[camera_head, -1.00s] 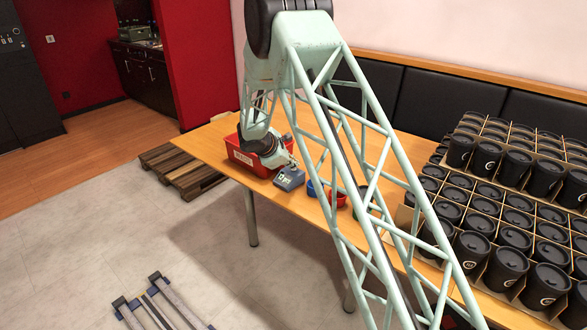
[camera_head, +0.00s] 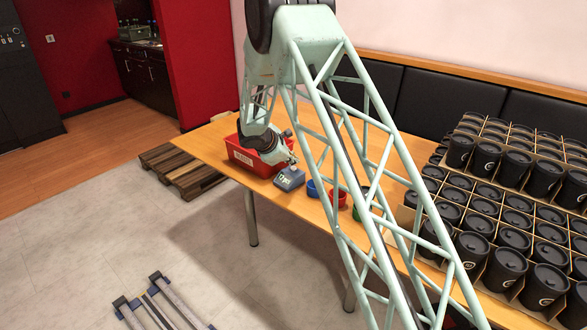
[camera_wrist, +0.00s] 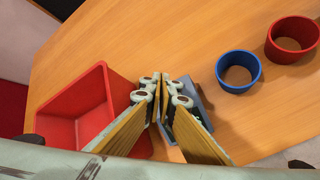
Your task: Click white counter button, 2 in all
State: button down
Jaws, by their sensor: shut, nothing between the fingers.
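The counter is a small blue-grey box (camera_head: 289,180) with a lit display, standing on the wooden table in front of the red bin. The display's reading is too small to read surely. My gripper (camera_head: 291,160) is shut and empty, just above the counter's back part; I cannot tell whether it touches. In the wrist view my gripper's fingertips (camera_wrist: 161,88) meet over the counter's left side, and part of the counter (camera_wrist: 198,100) shows to their right. The white button cannot be made out; the fingers may hide it.
A red bin (camera_wrist: 62,133) stands close on the left of my gripper. A blue cup (camera_wrist: 238,86) and a red cup (camera_wrist: 306,52) stand to the right. Black lidded cups (camera_head: 508,262) in dividers fill the table's right part. The wood (camera_wrist: 170,35) beyond the gripper is clear.

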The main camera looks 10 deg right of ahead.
aim_at(294, 168)
jog(key=shift+r, duration=0.15)
jog(key=shift+r+p, duration=1.15)
jog(key=shift+r, duration=1.25)
